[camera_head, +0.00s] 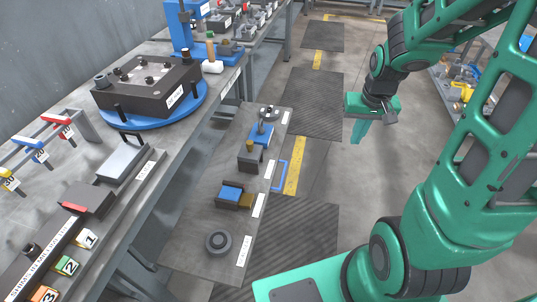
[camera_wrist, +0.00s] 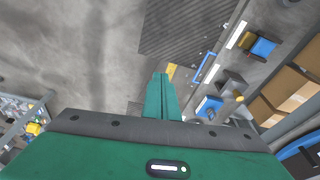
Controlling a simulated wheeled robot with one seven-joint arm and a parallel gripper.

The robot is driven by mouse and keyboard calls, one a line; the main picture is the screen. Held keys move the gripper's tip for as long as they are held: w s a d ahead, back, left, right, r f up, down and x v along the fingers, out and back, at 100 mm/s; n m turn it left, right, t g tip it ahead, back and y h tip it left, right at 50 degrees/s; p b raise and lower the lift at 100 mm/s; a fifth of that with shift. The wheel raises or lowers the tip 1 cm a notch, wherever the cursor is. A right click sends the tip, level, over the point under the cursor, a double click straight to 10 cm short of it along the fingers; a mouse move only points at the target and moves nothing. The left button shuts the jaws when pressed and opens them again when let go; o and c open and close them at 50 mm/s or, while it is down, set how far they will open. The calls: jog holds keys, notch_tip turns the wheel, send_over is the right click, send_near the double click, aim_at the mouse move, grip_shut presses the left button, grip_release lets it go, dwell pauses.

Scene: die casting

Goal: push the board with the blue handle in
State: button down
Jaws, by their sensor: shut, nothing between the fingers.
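The grey board (camera_head: 228,174) sticks out from under the left workbench, with its blue handle (camera_head: 280,177) on the right edge. In the wrist view the blue handle (camera_wrist: 205,67) lies right of my fingers and the board (camera_wrist: 238,68) beyond it. My gripper (camera_head: 359,134) is shut and empty, pointing down over the aisle. In the head view it is right of the handle and apart from it. The wrist view shows my closed green fingers (camera_wrist: 160,90).
On the board are a blue vise (camera_head: 262,134), a blue block (camera_head: 231,193) in a holder and a dark ring (camera_head: 218,242). The workbench (camera_head: 150,188) carries a die on a blue turntable (camera_head: 150,120). Dark mats and a yellow line (camera_head: 295,165) mark the open floor.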

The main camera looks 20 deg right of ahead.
jog(key=w+a+f+t+y, duration=0.1)
jog(key=w+a+f, duration=0.4)
jog(key=w+f, duration=0.4)
jog(key=w+a+f+t+y, duration=0.1)
jog(key=w+a+f+t, duration=0.1)
jog(key=w+a+f, duration=0.4)
jog(key=w+a+f+t+y, duration=0.1)
jog(key=w+a+f, duration=0.5)
jog(key=w+f, duration=0.6)
notch_tip(320, 180, down, 2)
jog(key=shift+w+a+f+t+y, duration=0.1)
jog(key=shift+t+y, duration=0.2)
jog(key=shift+w+a, duration=0.35)
jog(key=shift+a, duration=0.15)
